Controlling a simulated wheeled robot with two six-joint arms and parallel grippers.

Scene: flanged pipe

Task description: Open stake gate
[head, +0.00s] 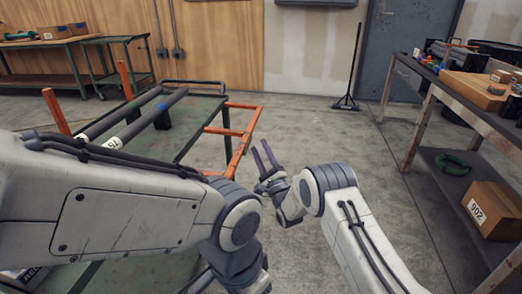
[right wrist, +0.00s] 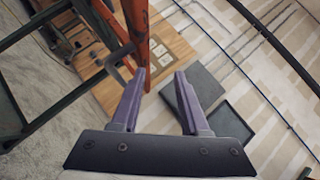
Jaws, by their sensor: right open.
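The orange stake gate (head: 245,140) is a tubular frame at the right side of the green cart (head: 199,108). My right gripper (head: 260,146) is open and empty, just right of the gate's near part. In the right wrist view, an orange bar (right wrist: 138,28) passes close to the left fingertip. The bar is not between the open fingers (right wrist: 160,72), and I cannot tell whether it touches the left one. My left arm crosses the lower left of the head view and hides the near part of the cart. Its gripper cannot be made out.
Dark pipes (head: 133,116) lie on the cart, with orange stakes (head: 55,110) at its left side. A workbench (head: 440,95) with a cardboard box (head: 492,210) on its lower shelf stands at the right. The floor (head: 320,130) between cart and workbench is clear. A black stand (head: 346,100) is near the wall.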

